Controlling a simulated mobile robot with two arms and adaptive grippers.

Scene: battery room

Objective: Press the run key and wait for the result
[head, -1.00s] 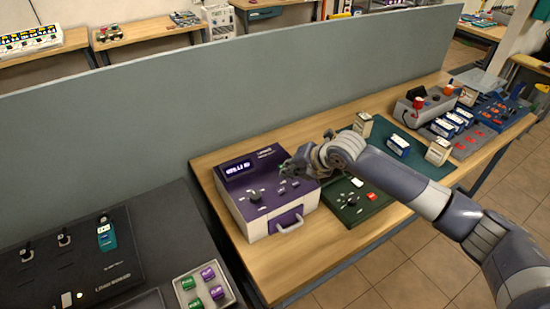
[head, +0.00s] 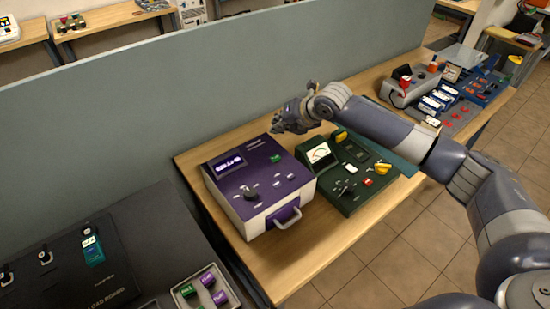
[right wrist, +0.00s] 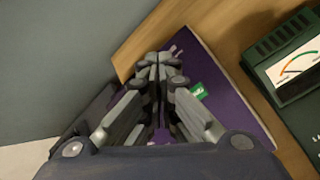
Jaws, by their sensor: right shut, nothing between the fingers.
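The purple and white tester (head: 262,180) stands on the wooden bench. Its lit display (head: 229,163) shows characters too small for me to read surely. A green key (head: 275,158), likely the run key, sits on its top near the right back edge; it also shows in the right wrist view (right wrist: 198,91). My right gripper (head: 279,127) is shut and empty, above and behind the tester's back edge, apart from the green key. In the right wrist view its closed fingers (right wrist: 160,62) cover part of the purple top. My left gripper is not in view.
A green meter unit (head: 350,180) with a dial and yellow knobs stands right of the tester. A grey partition (head: 130,120) runs behind the bench. A dark load board (head: 75,265) and a tray of coloured plugs (head: 205,292) lie at the left front.

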